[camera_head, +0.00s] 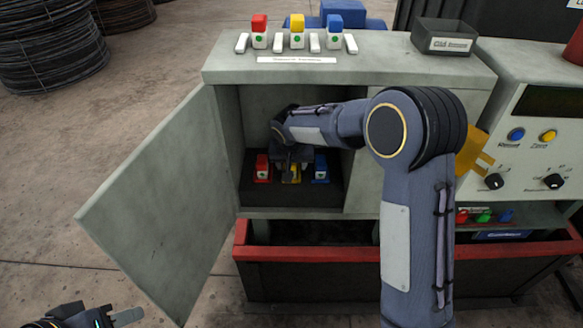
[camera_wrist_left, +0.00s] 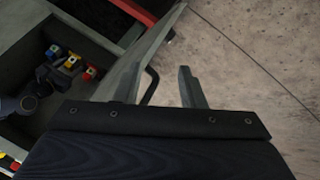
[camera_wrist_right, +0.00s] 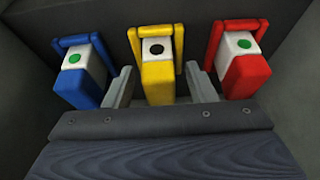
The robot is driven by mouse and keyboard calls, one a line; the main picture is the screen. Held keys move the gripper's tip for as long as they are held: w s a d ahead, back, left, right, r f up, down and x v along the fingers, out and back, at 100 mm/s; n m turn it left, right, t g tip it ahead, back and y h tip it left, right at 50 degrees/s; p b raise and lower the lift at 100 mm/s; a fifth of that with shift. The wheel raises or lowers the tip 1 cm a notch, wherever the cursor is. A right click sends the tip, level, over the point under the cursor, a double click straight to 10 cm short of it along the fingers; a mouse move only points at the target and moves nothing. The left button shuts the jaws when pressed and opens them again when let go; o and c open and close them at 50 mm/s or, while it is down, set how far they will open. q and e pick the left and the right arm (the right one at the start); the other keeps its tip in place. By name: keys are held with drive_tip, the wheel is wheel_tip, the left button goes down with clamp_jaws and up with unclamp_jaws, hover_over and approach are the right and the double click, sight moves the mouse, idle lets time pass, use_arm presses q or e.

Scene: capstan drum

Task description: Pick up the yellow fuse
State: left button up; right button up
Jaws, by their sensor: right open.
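The yellow fuse (camera_wrist_right: 157,72) stands in the open cabinet between a blue fuse (camera_wrist_right: 82,72) and a red fuse (camera_wrist_right: 242,60). It has a white top with a black dot and a yellow handle loop. My right gripper (camera_wrist_right: 160,82) is open, with one finger on each side of the yellow fuse and gaps showing. In the head view the yellow fuse (camera_head: 291,176) is partly hidden by my right gripper (camera_head: 292,160). My left gripper (camera_wrist_left: 158,75) is open and empty, outside the cabinet door; it shows at the bottom left of the head view (camera_head: 112,318).
The cabinet door (camera_head: 165,200) hangs open to the left. Cabinet walls and the top panel (camera_head: 350,65) close in around my right arm. Red, yellow and blue blocks with green dots stand on the cabinet top. A dark tray (camera_head: 445,38) sits at its right.

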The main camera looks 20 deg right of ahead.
drive_tip(key=shift+f, duration=0.1)
drive_tip(key=shift+c, duration=0.3)
drive_tip(key=c, duration=0.9)
drive_tip(key=shift+c, duration=0.7)
